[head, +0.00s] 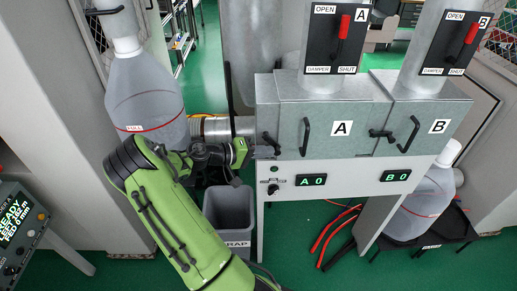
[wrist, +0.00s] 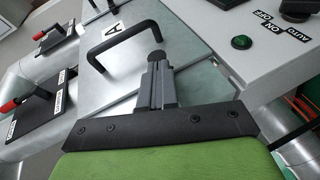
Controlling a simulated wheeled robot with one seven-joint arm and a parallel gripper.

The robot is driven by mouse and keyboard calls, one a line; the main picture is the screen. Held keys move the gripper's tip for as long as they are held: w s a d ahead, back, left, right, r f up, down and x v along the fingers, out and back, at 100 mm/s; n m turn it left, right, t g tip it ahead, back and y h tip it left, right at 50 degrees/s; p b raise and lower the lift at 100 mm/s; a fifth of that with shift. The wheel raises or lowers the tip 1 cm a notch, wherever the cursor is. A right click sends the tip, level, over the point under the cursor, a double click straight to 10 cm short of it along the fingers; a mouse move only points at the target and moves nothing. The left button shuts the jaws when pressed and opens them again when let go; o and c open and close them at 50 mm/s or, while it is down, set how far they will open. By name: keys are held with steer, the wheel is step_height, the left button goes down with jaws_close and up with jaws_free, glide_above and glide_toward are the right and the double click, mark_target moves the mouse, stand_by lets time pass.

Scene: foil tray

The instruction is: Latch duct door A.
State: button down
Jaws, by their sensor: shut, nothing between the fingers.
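Duct door A (head: 342,145) is a grey metal panel on the front of the left duct box, with a black bar handle (head: 306,137). It looks closed or nearly so; I cannot tell if it sits flush. Its black latch (head: 269,141) is at the panel's left edge. My gripper (head: 255,152) is just left of and below that latch. In the wrist view my gripper (wrist: 155,78) is shut and empty. Its tips are at a rounded black knob (wrist: 156,59), and I cannot tell whether they touch. Door A's handle (wrist: 120,42) is beyond.
Door B (head: 412,138) is to the right, with its own latch (head: 381,134). Below is a white panel with displays (head: 312,180) reading A 0 and B 0. A grey bin (head: 230,212) stands under my gripper. Red-handled damper levers (head: 344,28) are above.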

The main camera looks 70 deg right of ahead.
steer(key=shift+s+d+n+g+h+b, duration=0.1)
steer(key=shift+s+n+g+h+b, duration=0.1)
steer(key=shift+g+h+b, duration=0.25)
steer(key=shift+s+d+n+g+h+b, duration=0.1)
steer(key=shift+n+g+h+b, duration=0.1)
steer(key=shift+g+h+b, duration=0.25)
stand_by(0.5)
steer(key=shift+s+d+n+g+h+b, duration=0.1)
steer(key=shift+s+n+g+h+b, duration=0.15)
steer(key=shift+g+h+b, duration=0.4)
steer(key=shift+s+d+n+g+h+b, duration=0.15)
steer(key=shift+n+g+h+b, duration=0.2)
steer(key=shift+g+h+b, duration=0.25)
stand_by(2.9)
